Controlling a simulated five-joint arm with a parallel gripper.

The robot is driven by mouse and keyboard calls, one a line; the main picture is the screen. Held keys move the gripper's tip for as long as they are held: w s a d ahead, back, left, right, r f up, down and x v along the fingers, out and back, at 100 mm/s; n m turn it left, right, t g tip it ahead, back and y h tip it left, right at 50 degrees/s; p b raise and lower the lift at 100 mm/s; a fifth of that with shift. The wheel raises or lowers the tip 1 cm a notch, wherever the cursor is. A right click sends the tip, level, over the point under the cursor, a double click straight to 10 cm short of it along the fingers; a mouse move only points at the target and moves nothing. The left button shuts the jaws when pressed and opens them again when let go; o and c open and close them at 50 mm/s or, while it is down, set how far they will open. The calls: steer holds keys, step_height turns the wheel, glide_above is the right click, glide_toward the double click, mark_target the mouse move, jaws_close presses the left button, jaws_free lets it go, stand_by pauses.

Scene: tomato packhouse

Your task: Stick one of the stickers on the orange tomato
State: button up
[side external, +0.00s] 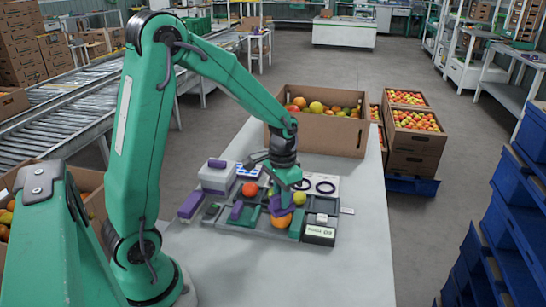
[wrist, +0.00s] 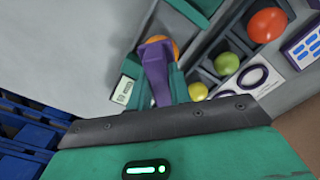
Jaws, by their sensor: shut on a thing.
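My gripper (side external: 281,203) is shut on a purple tool (wrist: 155,62), which stands between the two green fingers (wrist: 157,90) in the wrist view. The orange tomato (side external: 283,221) sits in the tray (side external: 262,232) just under the gripper. In the wrist view the orange tomato (wrist: 176,47) shows only partly, behind the top of the purple tool. I cannot tell whether the tool touches it, or whether a sticker is on either. A white sheet with blue stickers (wrist: 305,48) lies at the right of the wrist view, beside the tray.
A red tomato (side external: 249,189) and a yellow-green tomato (side external: 299,199) sit in other tray compartments. Dark rings (side external: 325,187) lie behind the tray, and a small labelled device (side external: 320,231) is at its right. A cardboard box of tomatoes (side external: 347,136) stands behind. The table front (side external: 330,275) is clear.

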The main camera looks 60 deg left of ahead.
steer(key=shift+s, duration=0.1)
steer(key=shift+r, duration=3.5)
steer(key=shift+r, duration=0.1)
